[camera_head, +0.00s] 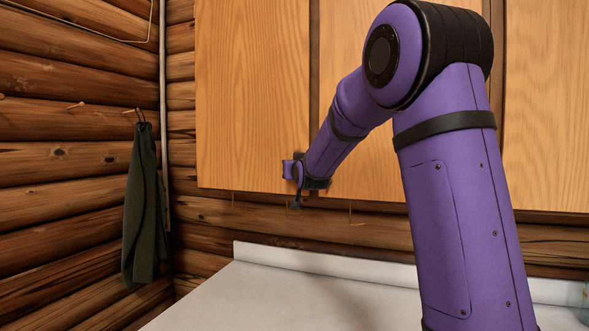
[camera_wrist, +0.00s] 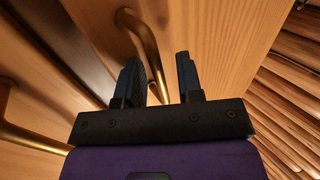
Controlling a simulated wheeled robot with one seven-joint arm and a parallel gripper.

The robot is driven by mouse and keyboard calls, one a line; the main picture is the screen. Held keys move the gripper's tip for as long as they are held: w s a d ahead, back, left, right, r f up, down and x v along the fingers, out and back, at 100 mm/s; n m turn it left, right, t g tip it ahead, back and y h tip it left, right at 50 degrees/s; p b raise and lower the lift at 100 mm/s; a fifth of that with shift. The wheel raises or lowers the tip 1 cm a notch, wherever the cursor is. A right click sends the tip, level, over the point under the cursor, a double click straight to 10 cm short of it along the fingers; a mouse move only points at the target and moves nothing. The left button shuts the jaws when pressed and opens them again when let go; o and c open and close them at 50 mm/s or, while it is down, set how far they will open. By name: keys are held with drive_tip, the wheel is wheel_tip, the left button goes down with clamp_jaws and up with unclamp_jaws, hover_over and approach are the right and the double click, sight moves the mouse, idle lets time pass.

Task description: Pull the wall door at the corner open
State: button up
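The corner wall door (camera_head: 252,90) is the leftmost wood-grain cabinet door, beside the log corner, and it looks shut. My gripper (camera_head: 308,170) is at its lower right edge in the head view. In the wrist view, a curved brass handle (camera_wrist: 146,42) on the door panel (camera_wrist: 225,45) runs down between the two dark fingers of my gripper (camera_wrist: 158,70). The fingers are apart, with visible gaps beside the handle. The handle cannot be made out in the head view.
More cabinet doors (camera_head: 548,100) continue to the right, and a second brass handle (camera_wrist: 32,138) shows at lower left in the wrist view. A pale countertop (camera_head: 290,295) lies below. A dark green cloth (camera_head: 142,205) hangs on the left log wall (camera_head: 70,150).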

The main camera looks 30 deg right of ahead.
clamp_jaws()
idle(0.3)
